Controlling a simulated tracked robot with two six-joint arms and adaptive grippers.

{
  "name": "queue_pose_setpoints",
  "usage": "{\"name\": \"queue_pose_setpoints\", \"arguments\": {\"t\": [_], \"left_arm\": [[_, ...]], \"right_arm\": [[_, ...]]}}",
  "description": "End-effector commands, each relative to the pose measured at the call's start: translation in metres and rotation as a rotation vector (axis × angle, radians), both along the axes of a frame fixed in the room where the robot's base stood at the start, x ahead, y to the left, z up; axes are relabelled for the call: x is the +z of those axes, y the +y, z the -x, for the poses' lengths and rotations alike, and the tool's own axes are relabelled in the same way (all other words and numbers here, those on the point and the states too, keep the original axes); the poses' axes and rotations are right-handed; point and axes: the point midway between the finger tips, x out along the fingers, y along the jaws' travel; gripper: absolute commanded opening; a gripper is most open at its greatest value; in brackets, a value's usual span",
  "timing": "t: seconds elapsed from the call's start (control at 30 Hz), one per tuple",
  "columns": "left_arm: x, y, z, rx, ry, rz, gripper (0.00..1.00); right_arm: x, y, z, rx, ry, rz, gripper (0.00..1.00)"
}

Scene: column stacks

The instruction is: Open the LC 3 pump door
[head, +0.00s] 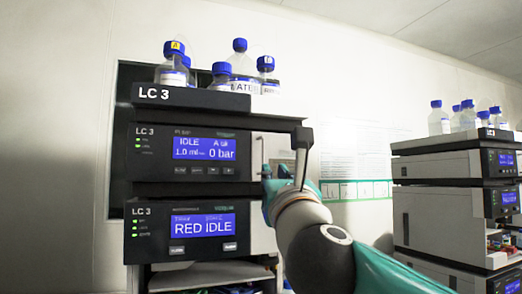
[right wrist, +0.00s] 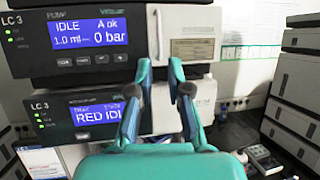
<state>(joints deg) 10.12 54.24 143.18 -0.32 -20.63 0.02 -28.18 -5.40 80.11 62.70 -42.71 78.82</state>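The LC 3 pump module (head: 190,152) is the upper unit of the near stack, with a lit blue screen reading IDLE and 0 bar. In the right wrist view its pale door (right wrist: 192,38) is right of the screen and looks closed. A vertical bar handle (right wrist: 158,32) stands on the door's left part. My right gripper (head: 275,174) is in front of the door's lower part. In the right wrist view its fingers (right wrist: 161,66) are apart, one on each side of the handle's line, near its lower end. Contact cannot be told. My left gripper is not in view.
Below the pump is another LC 3 module (head: 185,232) reading RED IDLE. Blue-capped bottles (head: 240,67) stand in the top tray (head: 205,98). A second stack (head: 440,205) stands at the right, with open space between the stacks.

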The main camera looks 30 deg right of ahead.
Motion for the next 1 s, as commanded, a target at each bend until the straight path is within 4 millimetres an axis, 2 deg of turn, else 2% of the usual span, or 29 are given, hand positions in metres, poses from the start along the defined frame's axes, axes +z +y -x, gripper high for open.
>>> {"name": "queue_pose_setpoints", "arguments": {"t": [0.03,0.3,0.5,0.7,1.0], "left_arm": [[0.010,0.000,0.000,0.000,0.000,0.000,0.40],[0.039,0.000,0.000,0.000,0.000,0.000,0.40],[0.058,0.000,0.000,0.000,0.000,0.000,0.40],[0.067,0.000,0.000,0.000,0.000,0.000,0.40],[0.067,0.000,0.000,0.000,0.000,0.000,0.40]], "right_arm": [[0.008,-0.005,-0.011,-0.004,0.003,0.000,0.17],[0.031,-0.026,-0.062,-0.001,0.005,0.003,0.17],[0.044,-0.039,-0.092,0.002,0.004,0.004,0.17],[0.049,-0.046,-0.108,0.005,0.003,0.003,0.17],[0.048,-0.047,-0.111,0.006,0.003,0.004,0.17]]}}
